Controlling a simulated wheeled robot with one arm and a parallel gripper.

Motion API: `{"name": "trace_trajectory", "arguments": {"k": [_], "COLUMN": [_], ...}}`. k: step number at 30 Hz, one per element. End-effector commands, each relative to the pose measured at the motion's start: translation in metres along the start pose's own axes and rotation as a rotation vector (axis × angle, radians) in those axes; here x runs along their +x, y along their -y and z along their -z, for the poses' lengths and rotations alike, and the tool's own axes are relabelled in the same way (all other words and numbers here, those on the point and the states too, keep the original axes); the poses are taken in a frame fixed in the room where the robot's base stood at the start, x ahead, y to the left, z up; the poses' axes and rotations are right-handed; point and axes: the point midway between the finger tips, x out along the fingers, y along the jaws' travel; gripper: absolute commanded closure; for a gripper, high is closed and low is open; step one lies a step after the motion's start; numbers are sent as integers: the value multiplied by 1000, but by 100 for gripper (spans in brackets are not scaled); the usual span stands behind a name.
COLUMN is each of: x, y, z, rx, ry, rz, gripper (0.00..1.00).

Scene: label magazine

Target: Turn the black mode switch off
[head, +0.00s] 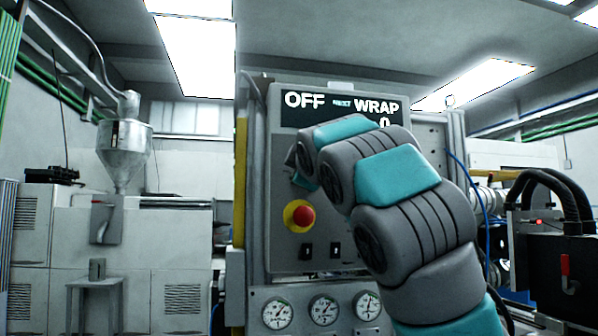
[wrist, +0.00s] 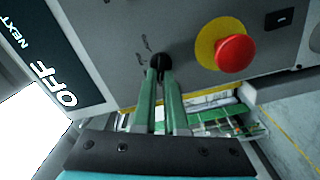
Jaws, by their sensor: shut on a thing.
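The black mode switch (wrist: 156,62) is a small round knob on the grey control panel (wrist: 122,40), with small marks beside it. In the wrist view the two green fingers of my gripper (wrist: 162,76) are closed together on it, and their tips cover part of the knob. Which way the knob points is hard to tell. In the head view my arm hides the switch and the fingers. The display (head: 340,108) above reads OFF at left, with NEXT and WRAP beside it.
A red emergency button (head: 303,216) on a yellow collar sits close to the switch, also seen in the wrist view (wrist: 236,53). Two small black rocker switches (head: 321,250) are below it. Several gauges (head: 323,310) line the lower panel.

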Motion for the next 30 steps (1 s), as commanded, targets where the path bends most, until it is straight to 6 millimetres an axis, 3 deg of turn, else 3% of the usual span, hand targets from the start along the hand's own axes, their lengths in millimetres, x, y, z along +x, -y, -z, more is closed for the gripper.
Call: {"name": "trace_trajectory", "arguments": {"k": [11, 12, 20, 30], "x": [0, 0, 0, -3], "y": [0, 0, 0, 0], "z": [0, 0, 0, 1], "rx": [-5, -5, -5, -5], "ry": [-1, 0, 0, -1], "rz": [0, 0, 0, -1], "gripper": [100, 89, 60, 60]}}
